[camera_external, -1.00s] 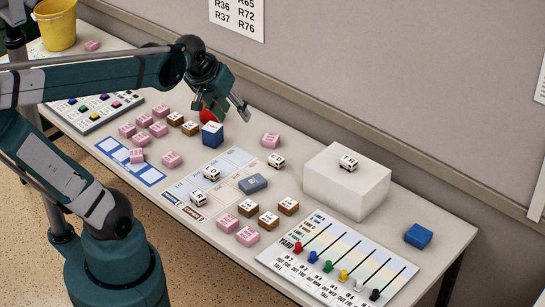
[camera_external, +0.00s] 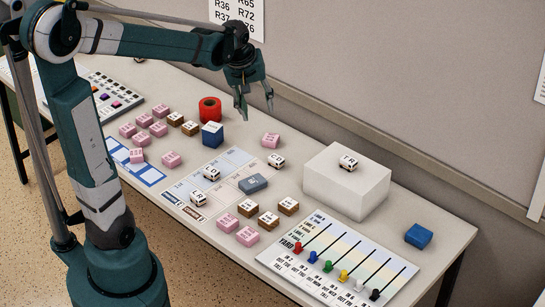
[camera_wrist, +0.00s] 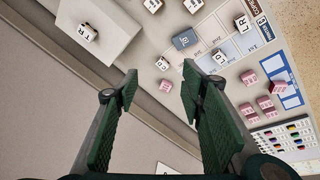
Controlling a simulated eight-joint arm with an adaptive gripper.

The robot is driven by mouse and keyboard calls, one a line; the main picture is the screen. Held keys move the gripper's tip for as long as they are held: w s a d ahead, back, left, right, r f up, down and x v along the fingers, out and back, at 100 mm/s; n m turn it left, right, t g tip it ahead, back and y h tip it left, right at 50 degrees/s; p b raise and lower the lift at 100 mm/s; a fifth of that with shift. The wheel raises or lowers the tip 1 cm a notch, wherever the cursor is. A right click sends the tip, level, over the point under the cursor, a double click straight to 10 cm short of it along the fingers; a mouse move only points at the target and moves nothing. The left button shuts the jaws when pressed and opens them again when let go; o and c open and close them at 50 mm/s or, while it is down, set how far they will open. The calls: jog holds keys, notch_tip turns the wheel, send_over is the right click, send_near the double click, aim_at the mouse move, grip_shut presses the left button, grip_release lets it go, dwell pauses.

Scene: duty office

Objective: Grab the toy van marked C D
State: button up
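Several small white toy vans with dark letters stand about the table. One van (camera_external: 276,161) is between the pink block and the white box; it also shows in the wrist view (camera_wrist: 162,63). Another van (camera_external: 211,174) is on the printed sheet, also in the wrist view (camera_wrist: 218,57). The letters on these two are too small to read surely. A van reading L R (camera_wrist: 242,23) is nearer the sheet's end. A van reading T R (camera_external: 348,163) sits on the white box. My gripper (camera_external: 256,104) is open and empty, above the table's back part, apart from all vans.
The white box (camera_external: 345,190) stands at right. A red roll (camera_external: 210,109), a blue block (camera_external: 212,135) and a pink block (camera_external: 271,140) stand below my gripper. A grey-blue block (camera_external: 253,184) lies on the sheet. Several pink and brown blocks are around it. The wall runs close behind.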

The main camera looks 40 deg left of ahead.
jog(key=w+a+f+n+g+b, duration=0.25)
jog(key=w+a+f+n, duration=0.25)
jog(key=w+f, duration=0.65)
jog(key=n+g+b, duration=0.1)
jog(key=n+b, duration=0.2)
jog(key=n, duration=0.1)
send_over(275, 157)
notch_tip(275, 157, down, 15)
jog(key=shift+d+f, duration=0.1)
jog(key=shift+w+f, duration=0.1)
jog(key=shift+f, duration=0.25)
jog(key=shift+f, duration=1.25)
jog(key=shift+a+f+b, duration=0.2)
jog(key=shift+f+b, duration=0.45)
jog(key=shift+f, duration=1.95)
jog(key=c, duration=1)
